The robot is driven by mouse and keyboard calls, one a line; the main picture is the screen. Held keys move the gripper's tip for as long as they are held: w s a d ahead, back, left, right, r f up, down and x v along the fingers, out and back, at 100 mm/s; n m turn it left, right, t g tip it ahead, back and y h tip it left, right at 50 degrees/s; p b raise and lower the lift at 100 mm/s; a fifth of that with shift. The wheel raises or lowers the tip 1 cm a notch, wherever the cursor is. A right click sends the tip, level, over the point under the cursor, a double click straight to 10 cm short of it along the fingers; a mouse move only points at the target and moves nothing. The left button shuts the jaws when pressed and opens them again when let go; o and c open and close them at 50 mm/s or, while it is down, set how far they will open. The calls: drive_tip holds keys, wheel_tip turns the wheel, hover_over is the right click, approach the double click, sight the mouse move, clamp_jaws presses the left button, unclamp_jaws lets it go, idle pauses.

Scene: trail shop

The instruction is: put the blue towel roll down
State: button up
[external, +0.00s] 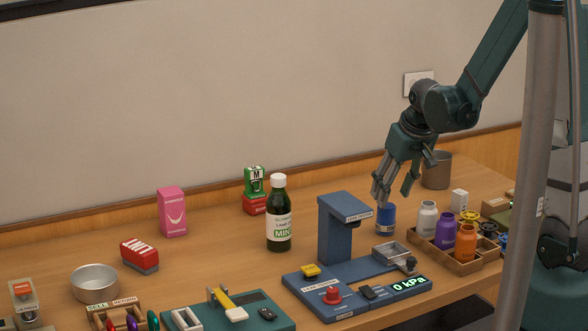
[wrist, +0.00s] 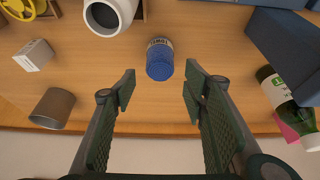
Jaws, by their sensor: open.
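The blue towel roll (external: 386,219) stands upright on the wooden table, just right of the blue leak tester. It carries a pale label band. In the wrist view the roll (wrist: 160,62) lies ahead of the fingertips, centred between them, with a gap of bare table around it. My gripper (external: 394,195) is open and empty, above and close to the roll. The wrist view shows its two fingers (wrist: 158,85) spread apart, not touching the roll.
The blue leak tester (external: 338,240) stands left of the roll. A wooden tray (external: 446,264) with several bottles is at its right. A grey-brown cup (external: 437,170) stands behind. A green mint bottle (external: 279,222) stands farther left. Bare table lies behind the roll.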

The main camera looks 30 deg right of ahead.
drive_tip(key=v, duration=0.5)
drive_tip(key=shift+s+r+p, duration=0.1)
drive_tip(key=shift+r+p, duration=0.15)
drive_tip(key=shift+p, duration=0.1)
idle(0.7)
drive_tip(key=s+a+r+t, duration=0.1)
drive_tip(key=s+r, duration=0.6)
drive_tip(key=s, duration=0.2)
drive_tip(key=s+a+r+t, duration=0.1)
drive_tip(key=s+r, duration=0.7)
drive_tip(key=s, duration=0.2)
drive_tip(key=shift+s+a+t, duration=0.2)
drive_tip(key=shift+s+t, duration=0.1)
drive_tip(key=shift+t, duration=0.1)
drive_tip(key=shift+f+b, duration=1.15)
drive_tip(key=shift+f, duration=0.05)
